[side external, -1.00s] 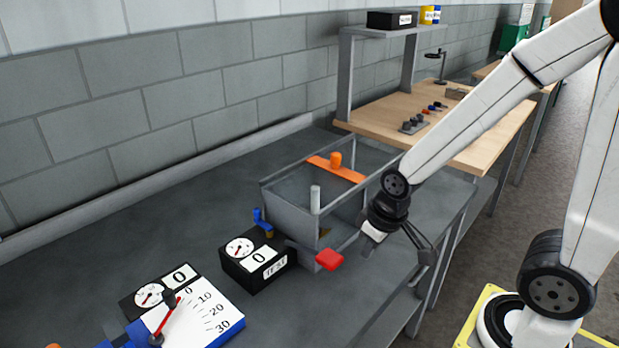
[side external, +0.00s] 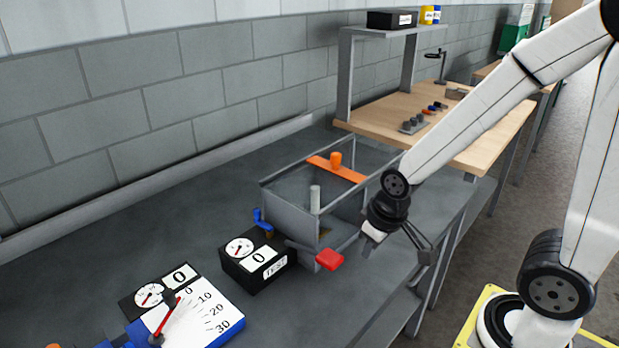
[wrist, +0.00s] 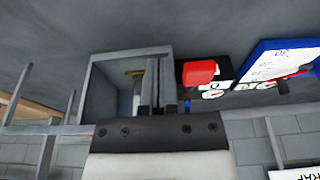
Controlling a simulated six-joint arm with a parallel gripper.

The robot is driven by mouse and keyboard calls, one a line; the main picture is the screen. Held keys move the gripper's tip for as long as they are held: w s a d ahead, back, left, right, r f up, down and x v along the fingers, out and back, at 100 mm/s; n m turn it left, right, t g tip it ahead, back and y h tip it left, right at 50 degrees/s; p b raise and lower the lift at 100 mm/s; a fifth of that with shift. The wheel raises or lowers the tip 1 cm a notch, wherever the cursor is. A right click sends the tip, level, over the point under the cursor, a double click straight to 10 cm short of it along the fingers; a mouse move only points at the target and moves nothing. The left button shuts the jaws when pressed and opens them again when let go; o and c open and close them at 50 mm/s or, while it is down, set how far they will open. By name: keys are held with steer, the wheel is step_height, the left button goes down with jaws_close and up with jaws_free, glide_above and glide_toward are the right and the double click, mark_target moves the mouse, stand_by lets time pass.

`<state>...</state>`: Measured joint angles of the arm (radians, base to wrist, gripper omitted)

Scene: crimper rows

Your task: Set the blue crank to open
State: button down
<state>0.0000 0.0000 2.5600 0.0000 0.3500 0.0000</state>
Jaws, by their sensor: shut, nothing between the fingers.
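The blue crank (side external: 260,219) is a small blue handle on a brownish stub, behind the black test box and at the left end of the grey open frame. Its handle end stands up. In the wrist view only a small bit of blue (wrist: 187,104) shows, right of my fingers. My gripper (side external: 367,250) is at the front right of the frame, well apart from the blue crank. In the wrist view its fingers (wrist: 155,68) are together, with nothing between them, over the grey box opening.
A red knob (side external: 330,259) sticks out at the frame's front, between my gripper and the black gauge box (side external: 255,262). A blue-white scale board (side external: 215,308) lies front left.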

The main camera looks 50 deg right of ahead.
steer(key=c, duration=0.9)
jaws_free()
steer(key=shift+o, duration=0.4)
steer(key=shift+r, duration=0.25)
steer(key=w+v, duration=0.2)
steer(key=v, duration=0.7)
steer(key=w+a+r+m+h, duration=0.1)
steer(key=w+a+m+h, duration=0.2)
steer(key=w, duration=0.9)
steer(key=w+a+m, duration=0.3)
steer(key=w+m, duration=0.2)
steer(key=w, duration=0.7)
steer(key=shift+m+t, duration=0.3)
steer(key=shift+m, duration=0.2)
steer(key=f, duration=0.1)
steer(key=w+f, duration=0.1)
steer(key=f, duration=0.3)
steer(key=shift+w+a+f, duration=0.2)
steer(key=shift+a+f, duration=0.05)
steer(key=shift+a, duration=0.15)
